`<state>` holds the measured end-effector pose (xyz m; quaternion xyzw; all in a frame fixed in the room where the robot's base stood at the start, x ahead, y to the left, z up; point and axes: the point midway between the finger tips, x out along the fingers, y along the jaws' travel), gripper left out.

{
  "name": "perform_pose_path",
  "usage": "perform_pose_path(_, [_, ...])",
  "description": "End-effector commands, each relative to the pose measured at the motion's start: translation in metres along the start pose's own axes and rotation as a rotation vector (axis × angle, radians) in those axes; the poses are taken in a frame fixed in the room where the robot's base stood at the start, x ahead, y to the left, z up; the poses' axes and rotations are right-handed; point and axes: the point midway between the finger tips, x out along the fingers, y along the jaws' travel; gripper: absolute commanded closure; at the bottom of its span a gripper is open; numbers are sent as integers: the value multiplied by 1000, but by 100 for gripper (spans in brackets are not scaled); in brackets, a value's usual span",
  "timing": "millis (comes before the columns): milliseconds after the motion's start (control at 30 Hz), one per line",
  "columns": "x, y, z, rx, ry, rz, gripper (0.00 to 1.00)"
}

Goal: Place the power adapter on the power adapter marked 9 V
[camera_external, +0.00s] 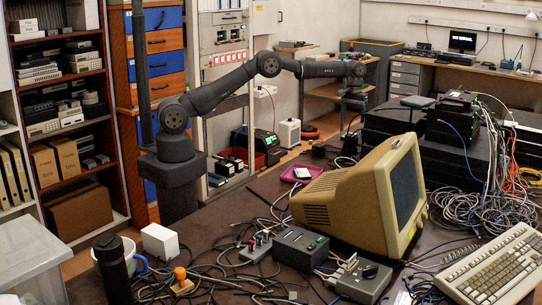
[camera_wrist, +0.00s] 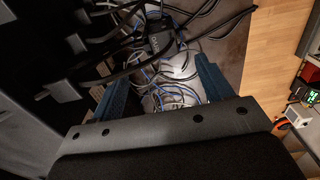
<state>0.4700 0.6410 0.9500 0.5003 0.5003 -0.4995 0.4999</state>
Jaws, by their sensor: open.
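A black block with cables (camera_wrist: 160,38), which looks like a power adapter, lies among blue, white and black cables in the wrist view. It is just beyond my gripper (camera_wrist: 166,68), whose two blue fingers stand apart with nothing held between them. I cannot read a 9 V mark on anything, so I cannot tell which adapter carries it. In the external view my gripper (camera_external: 354,103) hangs over the back of the table, left of the black boxes. Small dark pieces (camera_external: 318,150) lie on the table below and left of it, too small to identify.
Stacked black boxes (camera_external: 452,125) with cable bundles are close to my gripper's right. Loose cables (camera_external: 210,285) cover the front left. Wooden floor (camera_wrist: 262,50) lies past the table edge.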

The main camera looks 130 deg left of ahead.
Motion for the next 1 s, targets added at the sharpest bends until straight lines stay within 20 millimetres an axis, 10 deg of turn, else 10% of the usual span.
perform_pose_path(600, [-23,0,0,0,-1,-1,28])
perform_pose_path(1000, [34,0,1,0,-4,-3,28])
